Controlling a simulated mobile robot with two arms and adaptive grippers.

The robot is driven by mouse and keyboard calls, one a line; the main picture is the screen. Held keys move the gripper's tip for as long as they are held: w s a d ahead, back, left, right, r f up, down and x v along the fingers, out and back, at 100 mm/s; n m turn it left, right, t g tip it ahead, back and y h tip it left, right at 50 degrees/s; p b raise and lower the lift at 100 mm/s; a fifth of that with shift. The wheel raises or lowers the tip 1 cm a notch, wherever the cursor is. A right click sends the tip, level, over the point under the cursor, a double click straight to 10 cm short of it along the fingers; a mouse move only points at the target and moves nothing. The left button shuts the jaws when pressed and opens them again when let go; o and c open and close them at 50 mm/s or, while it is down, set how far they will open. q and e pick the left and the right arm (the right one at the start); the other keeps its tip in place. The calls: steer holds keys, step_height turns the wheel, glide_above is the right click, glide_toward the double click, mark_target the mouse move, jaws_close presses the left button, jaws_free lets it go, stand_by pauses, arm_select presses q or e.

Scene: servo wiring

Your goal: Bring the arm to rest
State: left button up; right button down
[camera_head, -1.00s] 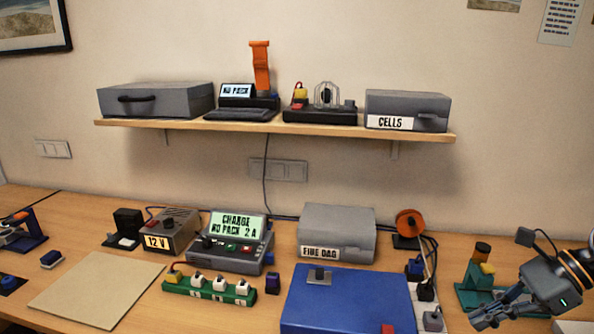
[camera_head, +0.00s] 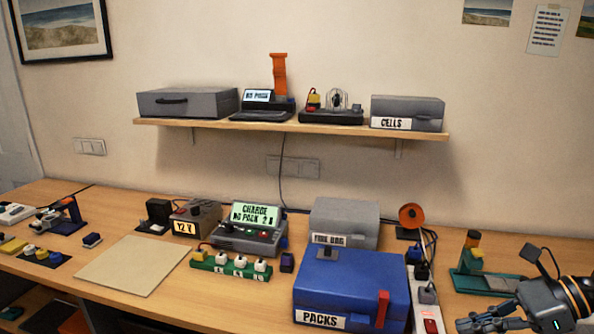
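My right gripper (camera_head: 482,322) is at the lower right, at the end of my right arm, in front of the green stand and above the desk's right part. Its fingers point left and are partly cut off by the lower edge of the picture, so I cannot tell how far apart they are. I see nothing held in it. My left gripper is not in view.
A blue PACKS case (camera_head: 345,282) and a white power strip (camera_head: 430,318) are left of the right gripper. A green stand (camera_head: 486,285) is behind it. A beige mat (camera_head: 133,265) lies bare on the left. A shelf (camera_head: 290,128) holds cases and devices.

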steer(key=w+a+r+m+t+y, duration=0.45)
steer(key=a+m+t, duration=0.5)
steer(key=m, duration=0.35)
steer(key=s+d+f+m+t+h, duration=0.15)
steer(key=d+f+m+h, duration=0.25)
steer(key=f+m+h, duration=0.65)
steer(key=d+f+m+t+h, duration=0.2)
steer(key=d+f+m+h, duration=0.3)
steer(key=m, duration=1.1)
steer(key=s+a+f+m+g, duration=0.4)
steer(key=s+f+g, duration=0.3)
steer(key=s, duration=0.5)
steer(key=s+a+f+m+g, duration=0.45)
steer(key=s+f, duration=0.45)
steer(key=s, duration=0.3)
step_height(320, 180, down, 25)
steer(key=g, duration=0.2)
steer(key=s+d+f, duration=0.1)
steer(key=s+f, duration=0.7)
steer(key=s, duration=0.1)
steer(key=s+d+f+g, duration=0.1)
steer(key=s+d+f, duration=0.1)
steer(key=s+f, duration=0.6)
steer(key=shift+s+d+f, duration=0.25)
steer(key=shift+s+f, duration=0.1)
steer(key=shift+f, duration=0.3)
